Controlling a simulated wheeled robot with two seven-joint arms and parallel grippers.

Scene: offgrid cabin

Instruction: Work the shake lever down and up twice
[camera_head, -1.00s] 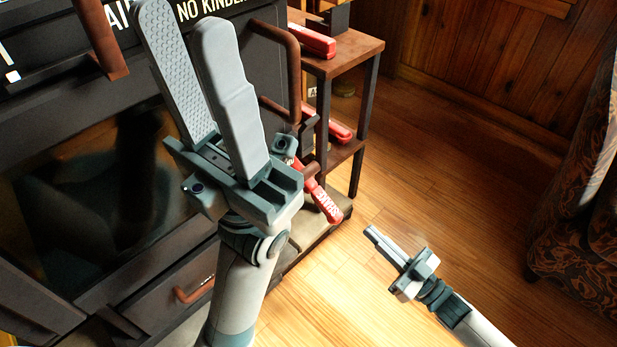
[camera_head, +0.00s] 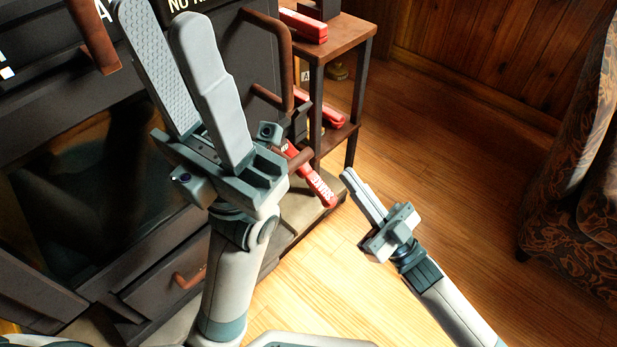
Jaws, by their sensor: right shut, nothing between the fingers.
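The shake lever (camera_head: 319,187) is a red handle with white lettering. It slopes down to the right from the lower right side of the dark stove (camera_head: 60,130); its upper end is partly hidden. My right gripper (camera_head: 348,174) is shut and empty. Its fingertips are just right of the lever's lower end in the picture, apart from it. My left gripper (camera_head: 160,15) is large in the foreground, open and empty. Its fingers point up in front of the stove and hide part of it.
A brown shelf stand (camera_head: 345,38) beside the stove holds red items (camera_head: 303,26) on its tiers. A brown bar handle (camera_head: 268,40) juts from the stove above the lever. A patterned armchair (camera_head: 575,190) stands at right. The wooden floor (camera_head: 450,150) between is clear.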

